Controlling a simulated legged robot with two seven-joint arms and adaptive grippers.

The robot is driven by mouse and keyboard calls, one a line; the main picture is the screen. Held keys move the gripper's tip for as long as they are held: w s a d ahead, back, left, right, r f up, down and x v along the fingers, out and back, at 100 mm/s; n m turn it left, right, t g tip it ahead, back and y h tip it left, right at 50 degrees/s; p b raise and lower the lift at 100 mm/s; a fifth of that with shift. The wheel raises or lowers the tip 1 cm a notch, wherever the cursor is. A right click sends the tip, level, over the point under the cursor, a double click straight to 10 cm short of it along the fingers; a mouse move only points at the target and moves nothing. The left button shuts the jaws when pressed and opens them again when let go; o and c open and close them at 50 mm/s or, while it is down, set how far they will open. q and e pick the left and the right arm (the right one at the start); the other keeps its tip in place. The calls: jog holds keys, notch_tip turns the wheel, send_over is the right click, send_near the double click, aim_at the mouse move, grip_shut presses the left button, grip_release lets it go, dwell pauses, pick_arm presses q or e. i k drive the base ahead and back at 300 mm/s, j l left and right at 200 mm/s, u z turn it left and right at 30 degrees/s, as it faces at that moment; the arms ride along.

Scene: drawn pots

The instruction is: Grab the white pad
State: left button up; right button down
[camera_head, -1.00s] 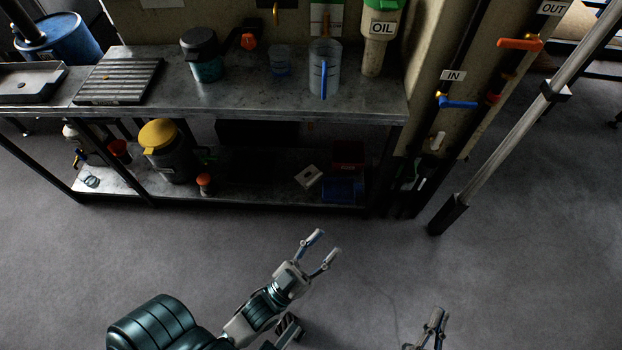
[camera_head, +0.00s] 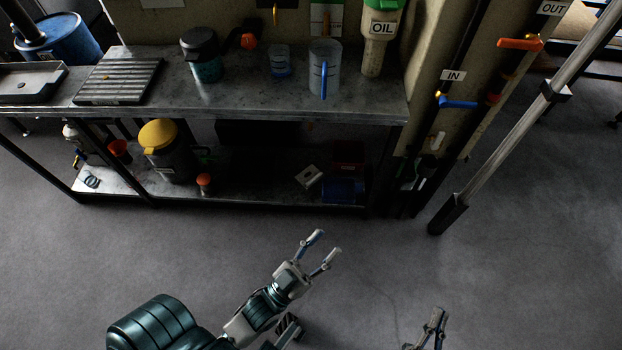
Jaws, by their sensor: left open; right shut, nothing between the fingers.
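A small white pad (camera_head: 308,176) with a dark spot in its middle lies tilted on the lower shelf of the metal bench, left of a blue item. My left gripper (camera_head: 325,250) is open and empty above the floor, in front of the shelf and apart from the pad. My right gripper (camera_head: 437,325) is at the bottom edge, partly cut off, shut and empty.
The bench top (camera_head: 250,98) overhangs the lower shelf. A blue container (camera_head: 343,190) and a dark red box (camera_head: 348,154) are right of the pad. A yellow-lidded jug (camera_head: 166,150) and an orange-capped bottle (camera_head: 204,184) stand left. The floor in front is clear.

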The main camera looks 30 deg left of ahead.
aim_at(309, 176)
jog(key=i+j, duration=0.3)
jog(key=j, duration=0.15)
jog(key=i+j, duration=0.3)
jog(key=j, duration=0.15)
jog(key=i+j, duration=0.3)
jog(key=j, duration=0.15)
jog(key=i+j+z, duration=0.1)
jog(key=i+j, duration=0.25)
jog(key=j, duration=0.15)
